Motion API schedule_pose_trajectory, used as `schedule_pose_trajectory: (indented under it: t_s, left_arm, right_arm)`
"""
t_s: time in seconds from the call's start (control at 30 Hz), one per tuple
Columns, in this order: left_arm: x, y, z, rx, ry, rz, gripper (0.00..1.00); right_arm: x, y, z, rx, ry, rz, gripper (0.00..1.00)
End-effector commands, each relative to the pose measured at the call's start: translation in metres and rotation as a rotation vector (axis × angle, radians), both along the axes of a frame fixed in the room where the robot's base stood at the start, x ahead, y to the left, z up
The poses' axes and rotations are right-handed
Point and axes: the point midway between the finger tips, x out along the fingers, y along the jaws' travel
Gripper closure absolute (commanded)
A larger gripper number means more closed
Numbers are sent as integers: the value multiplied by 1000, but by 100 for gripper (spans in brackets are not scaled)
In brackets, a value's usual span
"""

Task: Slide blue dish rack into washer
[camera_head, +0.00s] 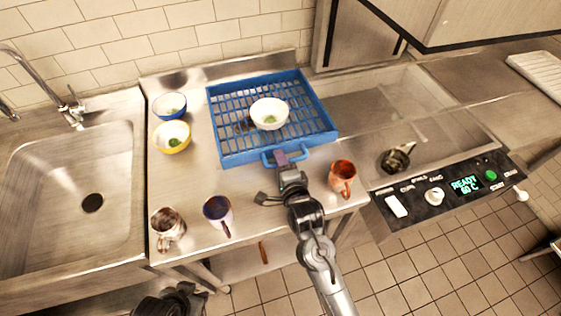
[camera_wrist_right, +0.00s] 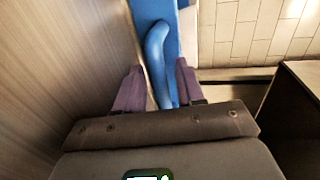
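The blue dish rack (camera_head: 228,157) lies flat on the steel counter with a white bowl (camera_head: 269,113) in it. A blue handle (camera_head: 270,159) sticks out of its front side. My right gripper (camera_head: 281,157) is at this handle. In the right wrist view its two purple-grey fingers stand on either side of the handle (camera_wrist_right: 157,55), with a gap showing, so it looks open around it. The washer (camera_head: 375,110) is to the right of the rack, with a steel bed, a raised hood (camera_head: 460,20) and a panel reading READY. My left gripper (camera_head: 172,300) is a dark, partly cut-off shape at the bottom edge.
A blue bowl (camera_head: 169,105) and a yellow bowl (camera_head: 172,137) stand left of the rack. Two mugs (camera_head: 168,226) (camera_head: 217,210) and a copper mug (camera_head: 342,178) stand near the front edge. A dark metal cup (camera_head: 397,158) lies on the washer's front part. A sink (camera_head: 70,180) is at left.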

Motion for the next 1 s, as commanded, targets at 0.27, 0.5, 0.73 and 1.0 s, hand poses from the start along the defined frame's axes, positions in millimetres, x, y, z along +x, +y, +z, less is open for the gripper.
schedule_pose_trajectory:
  t_s: [0.27, 0.5, 0.73, 1.0]
  left_arm:
    - [0, 2, 0, 9, 0, -6, 65]
    - [0, 2, 0, 9, 0, -6, 65]
    - [0, 1, 0, 4, -1, -3, 65]
    - [0, -1, 3, -3, -1, 2, 65]
  right_arm:
    - [0, 0, 0, 0, 0, 0, 79]
    - [0, 0, 0, 0, 0, 0, 100]
    - [2, -6, 0, -1, 0, -3, 100]
    - [16, -45, 0, -1, 1, -6, 100]
